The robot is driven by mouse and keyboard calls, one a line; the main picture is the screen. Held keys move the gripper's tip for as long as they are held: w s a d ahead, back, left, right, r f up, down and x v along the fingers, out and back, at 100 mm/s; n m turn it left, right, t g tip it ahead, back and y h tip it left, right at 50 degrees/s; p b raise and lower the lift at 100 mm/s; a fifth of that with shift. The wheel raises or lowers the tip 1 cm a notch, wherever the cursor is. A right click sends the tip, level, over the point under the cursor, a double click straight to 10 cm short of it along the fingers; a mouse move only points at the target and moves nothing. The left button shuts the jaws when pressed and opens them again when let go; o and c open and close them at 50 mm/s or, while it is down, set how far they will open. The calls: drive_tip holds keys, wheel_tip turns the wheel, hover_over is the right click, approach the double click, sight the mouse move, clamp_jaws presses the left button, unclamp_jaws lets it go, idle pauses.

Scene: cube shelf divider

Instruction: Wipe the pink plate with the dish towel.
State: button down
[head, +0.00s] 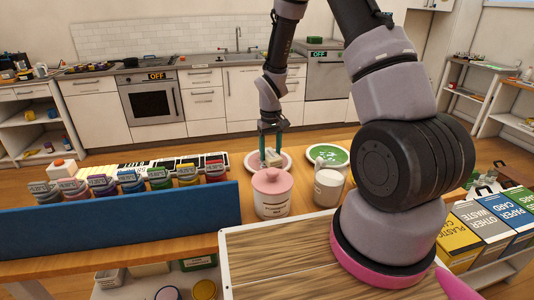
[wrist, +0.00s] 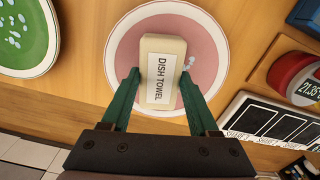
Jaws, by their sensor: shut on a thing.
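The pink plate (wrist: 205,45) has a white rim and lies on the wooden counter; in the head view it shows behind the pink canister (head: 254,158). The dish towel (wrist: 163,60) is a cream block with a label reading DISH TOWEL. It is over the plate, and I cannot tell whether it touches the surface. My gripper (wrist: 157,92) has green fingers on both sides of the towel and is shut on it; in the head view my gripper (head: 271,148) points down at the plate. Pale bluish spots (wrist: 189,62) show on the plate just right of the towel.
A green plate (head: 328,154) with pale spots lies to the right. A pink lidded canister (head: 272,194) and a white mug (head: 328,188) stand in front of the plates. A row of labelled jars stands left behind a blue divider (head: 120,228).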

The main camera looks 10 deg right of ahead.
idle(0.4)
drive_tip(key=shift+s+a, duration=0.15)
drive_tip(key=shift+a, duration=0.75)
drive_tip(key=shift+w+d, duration=0.2)
drive_tip(key=shift+d, duration=0.85)
drive_tip(key=shift+s+a, duration=0.25)
drive_tip(key=shift+a, duration=0.8)
